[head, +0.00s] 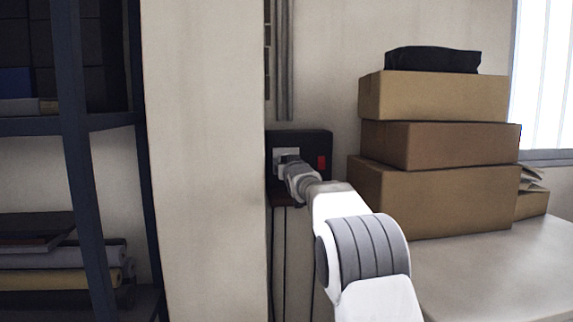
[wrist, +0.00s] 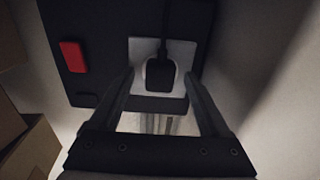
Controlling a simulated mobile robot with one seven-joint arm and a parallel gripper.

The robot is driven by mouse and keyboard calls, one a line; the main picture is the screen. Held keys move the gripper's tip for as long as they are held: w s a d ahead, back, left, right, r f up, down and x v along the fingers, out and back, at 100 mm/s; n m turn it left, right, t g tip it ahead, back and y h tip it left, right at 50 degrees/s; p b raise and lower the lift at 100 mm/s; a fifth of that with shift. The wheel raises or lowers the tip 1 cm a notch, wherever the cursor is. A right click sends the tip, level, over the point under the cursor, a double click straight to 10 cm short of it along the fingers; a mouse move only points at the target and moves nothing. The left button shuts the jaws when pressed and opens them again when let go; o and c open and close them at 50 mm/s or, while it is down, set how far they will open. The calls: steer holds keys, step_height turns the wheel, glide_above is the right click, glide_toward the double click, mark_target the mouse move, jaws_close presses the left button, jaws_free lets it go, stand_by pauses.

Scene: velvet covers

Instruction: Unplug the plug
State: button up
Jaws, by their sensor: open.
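A black plug (wrist: 161,76) with a black cord sits in a pale socket plate (wrist: 147,46) in the wrist view. The socket plate is on a dark wall panel (wrist: 89,42). My gripper (wrist: 157,82) is open, with one finger on each side of the plug. I cannot tell whether either finger touches it. In the head view the dark panel (head: 319,142) is on the wall and my arm reaches to its socket plate (head: 287,154). There my wrist hides the plug and most of the gripper.
A red switch (head: 322,162) is on the panel's right side. Stacked cardboard boxes (head: 432,200) stand on a pale table (head: 490,265) to the right. A wall pillar (head: 205,160) is close on the left, with a dark shelf rack (head: 85,150) beyond it. Cables (head: 277,260) hang below the panel.

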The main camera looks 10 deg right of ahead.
steer(key=shift+c, duration=0.3)
jaws_close()
stand_by(0.5)
steer(key=shift+s+f+b, duration=0.1)
steer(key=shift+b, duration=0.4)
